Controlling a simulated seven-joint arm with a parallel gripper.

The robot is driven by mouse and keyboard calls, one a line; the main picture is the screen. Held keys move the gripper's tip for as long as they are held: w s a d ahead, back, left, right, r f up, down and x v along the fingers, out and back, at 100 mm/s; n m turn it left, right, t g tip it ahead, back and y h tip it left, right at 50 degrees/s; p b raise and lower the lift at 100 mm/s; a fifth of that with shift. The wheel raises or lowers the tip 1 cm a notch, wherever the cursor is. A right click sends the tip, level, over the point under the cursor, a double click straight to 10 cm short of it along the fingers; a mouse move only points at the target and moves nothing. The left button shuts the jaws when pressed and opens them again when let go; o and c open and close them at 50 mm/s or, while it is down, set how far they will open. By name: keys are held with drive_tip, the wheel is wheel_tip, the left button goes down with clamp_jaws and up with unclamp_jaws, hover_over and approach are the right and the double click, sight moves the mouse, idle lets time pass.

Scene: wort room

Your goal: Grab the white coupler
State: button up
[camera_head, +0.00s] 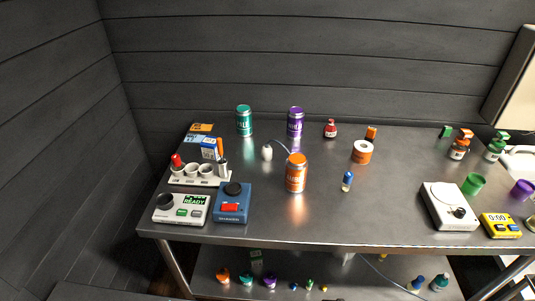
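A small white rounded piece (267,152), which looks like the white coupler, stands on the metal table (315,222), left of centre. A thin pale hose or wire (282,145) runs close by it and passes behind the orange can (296,175). I cannot tell whether the hose joins the white piece. The orange can stands to the right of the white piece and nearer the front, apart from it. My gripper is not in view.
Teal (245,121) and purple (295,121) cans stand behind. A white rack (198,177), a READY device (181,208) and a blue device (232,203) fill the left. An orange-and-white roll (362,152) and blue-capped vial (347,181) stand right. The front middle is clear.

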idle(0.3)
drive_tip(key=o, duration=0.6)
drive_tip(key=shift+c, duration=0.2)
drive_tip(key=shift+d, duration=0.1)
